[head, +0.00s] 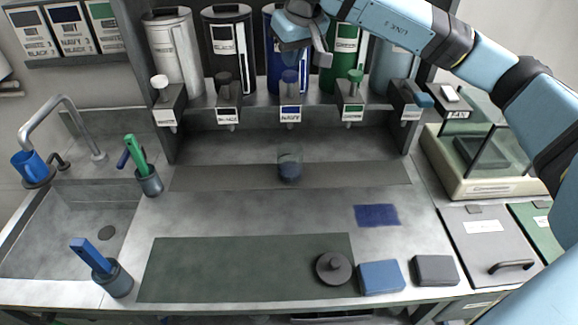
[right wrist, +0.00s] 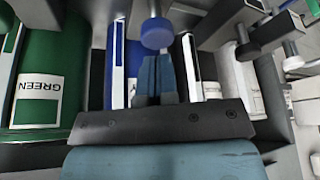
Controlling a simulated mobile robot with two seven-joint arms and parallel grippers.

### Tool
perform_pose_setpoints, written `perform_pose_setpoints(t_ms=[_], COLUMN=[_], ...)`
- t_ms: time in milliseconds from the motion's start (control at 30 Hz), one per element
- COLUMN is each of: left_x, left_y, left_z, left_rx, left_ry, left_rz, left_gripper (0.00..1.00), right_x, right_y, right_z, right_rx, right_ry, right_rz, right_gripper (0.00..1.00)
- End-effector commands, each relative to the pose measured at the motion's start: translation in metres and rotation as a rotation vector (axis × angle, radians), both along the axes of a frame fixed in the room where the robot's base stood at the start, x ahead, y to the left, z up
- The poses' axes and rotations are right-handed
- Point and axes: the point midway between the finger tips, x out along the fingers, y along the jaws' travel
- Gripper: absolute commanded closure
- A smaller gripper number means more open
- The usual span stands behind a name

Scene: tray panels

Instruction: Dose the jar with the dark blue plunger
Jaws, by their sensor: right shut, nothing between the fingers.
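The dark blue plunger (head: 290,77) sits on the shelf ledge above the NAVY label, in front of the navy canister (head: 282,62). A clear jar (head: 289,164) with dark blue contents in its lower part stands upright below it on the dark strip. My right gripper (head: 296,48) is just above and behind the plunger, hiding part of the navy canister. In the right wrist view its shut, empty fingers (right wrist: 155,75) point at the plunger's blue knob (right wrist: 156,33), close to it; contact cannot be told. My left gripper is not in view.
White (head: 161,85), black (head: 225,80) and green (head: 355,78) plungers stand along the same ledge. A dark lid (head: 333,267), blue block (head: 381,277) and grey block (head: 435,270) lie at the front. A glass-sided scale (head: 490,165) is at right. The middle counter is mostly clear.

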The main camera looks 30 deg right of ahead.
Motion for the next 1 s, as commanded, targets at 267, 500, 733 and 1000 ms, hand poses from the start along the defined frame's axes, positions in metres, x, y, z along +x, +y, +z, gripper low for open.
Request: perform_pose_setpoints(t_ms=[267, 500, 733, 1000], left_x=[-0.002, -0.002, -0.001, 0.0], left_y=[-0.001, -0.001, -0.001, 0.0], left_z=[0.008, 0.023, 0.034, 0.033], left_rx=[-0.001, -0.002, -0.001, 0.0], left_ry=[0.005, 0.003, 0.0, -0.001], left_rz=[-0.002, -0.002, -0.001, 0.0], left_gripper=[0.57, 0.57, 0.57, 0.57], right_x=[0.0, 0.0, 0.0, 0.0], right_y=[0.0, 0.0, 0.0, 0.0], right_z=[0.018, 0.043, 0.061, 0.06], right_rx=[0.0, -0.001, 0.001, 0.0], right_ry=[-0.002, -0.001, 0.0, 0.0], right_rz=[0.0, 0.0, 0.0, 0.0], right_gripper=[1.0, 1.0, 1.0, 1.0])
